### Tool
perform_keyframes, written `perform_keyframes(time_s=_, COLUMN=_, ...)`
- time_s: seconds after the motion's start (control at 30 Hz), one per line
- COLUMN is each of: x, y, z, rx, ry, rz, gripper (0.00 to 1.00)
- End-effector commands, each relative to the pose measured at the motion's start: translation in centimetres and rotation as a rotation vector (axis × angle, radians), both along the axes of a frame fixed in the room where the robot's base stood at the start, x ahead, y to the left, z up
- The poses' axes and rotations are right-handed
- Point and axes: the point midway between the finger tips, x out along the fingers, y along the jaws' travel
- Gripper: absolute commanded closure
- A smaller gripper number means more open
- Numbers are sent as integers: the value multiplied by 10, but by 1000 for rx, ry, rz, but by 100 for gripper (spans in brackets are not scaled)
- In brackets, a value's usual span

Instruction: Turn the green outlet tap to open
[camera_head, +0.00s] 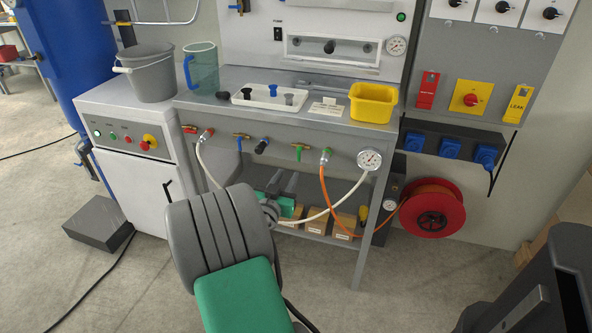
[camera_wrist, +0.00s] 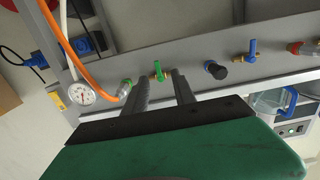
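The green outlet tap (camera_head: 298,151) is on the front rail of the workbench, its green lever on a brass body hanging down. In the wrist view, which is turned nearly upside down, the green tap (camera_wrist: 158,71) shows just beyond my fingertips, between them in the picture. My gripper (camera_wrist: 160,76) is open and empty, its two dark fingers apart. In the head view my gripper (camera_head: 284,180) is below the tap, in front of the bench. I cannot tell the exact gap in depth; no contact shows.
A green-collared fitting with the orange hose (camera_head: 324,156) is right of the tap, then a pressure gauge (camera_head: 369,159). A black knob (camera_head: 261,146) and a blue-handled tap (camera_head: 239,142) are to the left. White and orange hoses hang below the rail. A lower shelf holds small boxes (camera_head: 291,217).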

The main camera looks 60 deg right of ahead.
Motion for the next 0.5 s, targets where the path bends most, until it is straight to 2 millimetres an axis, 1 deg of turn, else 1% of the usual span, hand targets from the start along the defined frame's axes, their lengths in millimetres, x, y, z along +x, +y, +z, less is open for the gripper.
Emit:
perform_keyframes(time_s=0.03, x=-6, y=-4, z=-1, rx=-24, ry=0, rz=-1, gripper=68)
perform_keyframes(time_s=0.1, x=-7, y=-10, z=2, rx=-41, ry=-1, rz=0, gripper=68)
perform_keyframes(time_s=0.17, x=-6, y=-18, z=3, rx=-42, ry=-2, rz=-1, gripper=68)
perform_keyframes(time_s=0.4, x=1, y=-64, z=3, rx=-40, ry=-2, rz=-2, gripper=68)
perform_keyframes(time_s=0.5, x=3, y=-76, z=2, rx=-39, ry=-1, rz=-1, gripper=68)
